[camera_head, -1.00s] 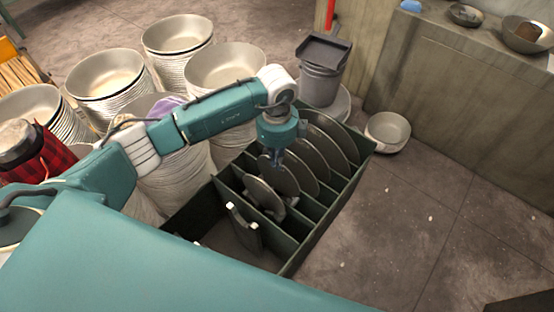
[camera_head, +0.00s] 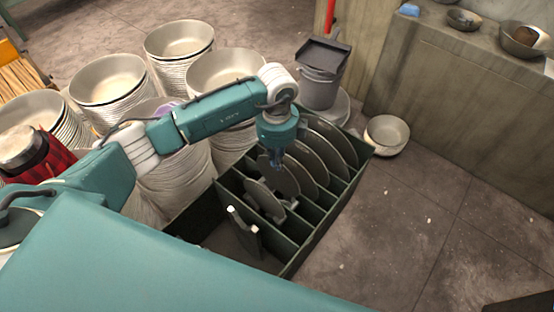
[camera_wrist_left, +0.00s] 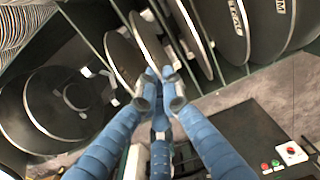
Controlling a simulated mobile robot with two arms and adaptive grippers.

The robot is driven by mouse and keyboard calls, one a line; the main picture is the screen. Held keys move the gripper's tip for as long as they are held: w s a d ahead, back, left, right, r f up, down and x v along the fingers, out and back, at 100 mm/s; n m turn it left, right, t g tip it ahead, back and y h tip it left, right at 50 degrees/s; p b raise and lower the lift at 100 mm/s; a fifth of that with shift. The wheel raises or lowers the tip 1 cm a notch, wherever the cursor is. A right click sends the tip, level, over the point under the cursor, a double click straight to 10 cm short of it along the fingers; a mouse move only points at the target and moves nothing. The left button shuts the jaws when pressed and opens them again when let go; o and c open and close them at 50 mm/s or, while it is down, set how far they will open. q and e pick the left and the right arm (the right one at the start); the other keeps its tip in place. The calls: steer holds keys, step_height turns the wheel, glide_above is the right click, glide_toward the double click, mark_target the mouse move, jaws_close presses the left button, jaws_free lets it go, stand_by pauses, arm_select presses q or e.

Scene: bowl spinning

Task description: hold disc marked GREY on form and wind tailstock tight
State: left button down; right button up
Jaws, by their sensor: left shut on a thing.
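A dark green rack (camera_head: 310,245) with upright dividers holds several grey discs standing on edge. My left gripper (camera_head: 277,163) points down into the rack from above. In the left wrist view its blue fingers (camera_wrist_left: 164,80) are shut on the upper edge of one thin disc (camera_wrist_left: 149,42). That disc (camera_head: 286,183) still stands in its slot among the others. Pale lettering shows on some neighbouring discs (camera_wrist_left: 232,35), but I cannot read GREY on the held one. The form and the tailstock are not recognisable in these views. My right gripper is not in view.
Tall stacks of pale bowls (camera_head: 173,185) stand left of and behind the rack. A grey bucket (camera_head: 318,88) stands behind it. A single bowl (camera_head: 387,134) lies on the floor to the right. The floor right of the rack is clear. A panel with buttons (camera_wrist_left: 276,163) shows at lower right.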

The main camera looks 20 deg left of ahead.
arm_select(q)
steer(key=shift+r+p, duration=1.05)
steer(key=shift+r, duration=0.65)
